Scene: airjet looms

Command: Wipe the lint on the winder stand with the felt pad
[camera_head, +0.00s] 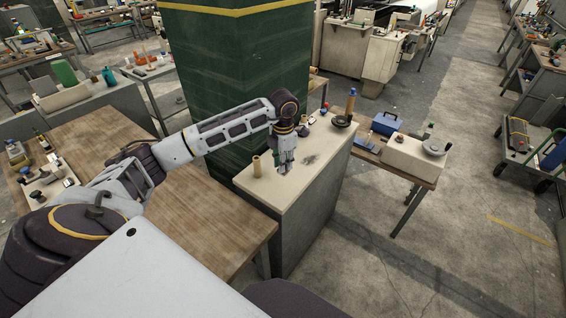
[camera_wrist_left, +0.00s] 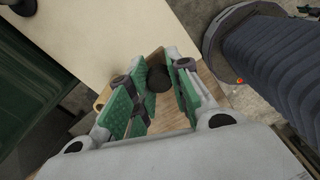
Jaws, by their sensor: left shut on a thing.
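The winder stand (camera_head: 272,193) is a cream-topped cabinet right of the wooden bench, beside the green pillar. A dark smudge of lint (camera_head: 311,158) lies on its top. My left gripper (camera_head: 284,168) is low over the stand, just left of the lint. In the left wrist view its green-padded fingers (camera_wrist_left: 156,92) are closed about a dark rounded piece (camera_wrist_left: 158,78), which I take to be the felt pad's grip. The fingers hide most of it, and I cannot tell whether the pad touches the top. My right gripper is not in view.
A tan cone (camera_head: 257,166) stands at the stand's near left corner. A tall spool (camera_head: 350,103) on a dark base stands at the far end. A bench behind holds a blue box (camera_head: 385,124) and a cream machine (camera_head: 414,153). The wooden bench (camera_head: 205,205) is mostly bare.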

